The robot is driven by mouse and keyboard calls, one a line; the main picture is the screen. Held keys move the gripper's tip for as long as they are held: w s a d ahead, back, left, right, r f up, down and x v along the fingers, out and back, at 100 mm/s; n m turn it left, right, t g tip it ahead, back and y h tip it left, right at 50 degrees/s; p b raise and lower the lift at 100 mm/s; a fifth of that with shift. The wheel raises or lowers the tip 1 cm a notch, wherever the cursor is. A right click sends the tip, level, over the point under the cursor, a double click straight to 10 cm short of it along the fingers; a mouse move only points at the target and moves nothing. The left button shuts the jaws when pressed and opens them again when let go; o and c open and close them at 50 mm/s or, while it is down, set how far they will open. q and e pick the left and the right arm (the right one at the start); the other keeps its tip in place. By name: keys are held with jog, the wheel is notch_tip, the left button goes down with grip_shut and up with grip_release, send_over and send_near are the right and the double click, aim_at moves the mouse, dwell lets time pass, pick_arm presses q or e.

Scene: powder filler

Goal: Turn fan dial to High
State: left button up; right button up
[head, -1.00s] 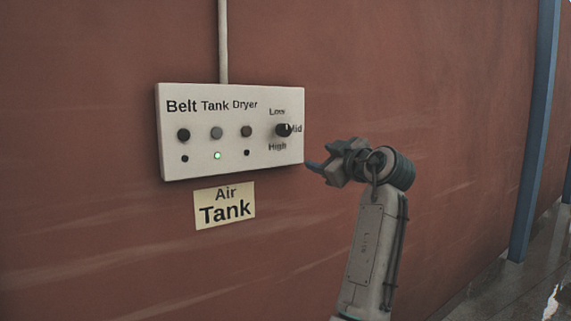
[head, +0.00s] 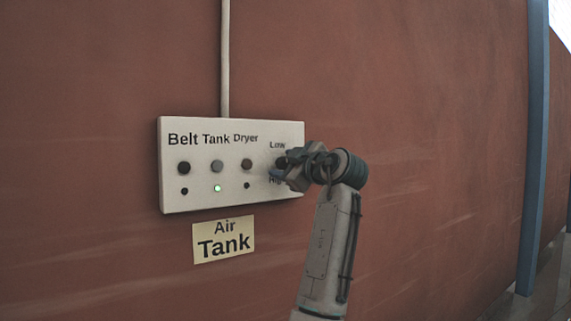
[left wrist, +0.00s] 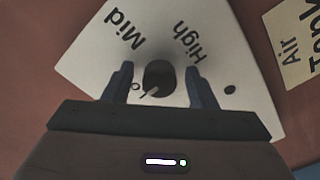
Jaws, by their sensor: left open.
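The fan dial (head: 281,162) is a black knob at the right of the white control panel (head: 230,195). My left gripper (head: 284,169) is open at the panel and partly covers the dial and its Mid and High labels. In the left wrist view the dial (left wrist: 159,77) sits between the two spread fingers (left wrist: 160,82), with a gap on each side. A pale mark shows on the dial's lower-left side, toward the partly hidden Low label. Mid is at upper left and High at upper right there. My right gripper is not in view.
Belt, Tank and Dryer buttons (head: 217,166) lie left of the dial, with a green light (head: 217,188) lit under Tank. An Air Tank label (head: 223,241) is below the panel. A pipe (head: 225,60) rises above it. The red wall is otherwise clear.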

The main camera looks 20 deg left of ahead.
pick_arm(q)
jog(key=shift+w+a, duration=0.1)
jog(key=shift+c, duration=0.4)
jog(key=c, duration=0.9)
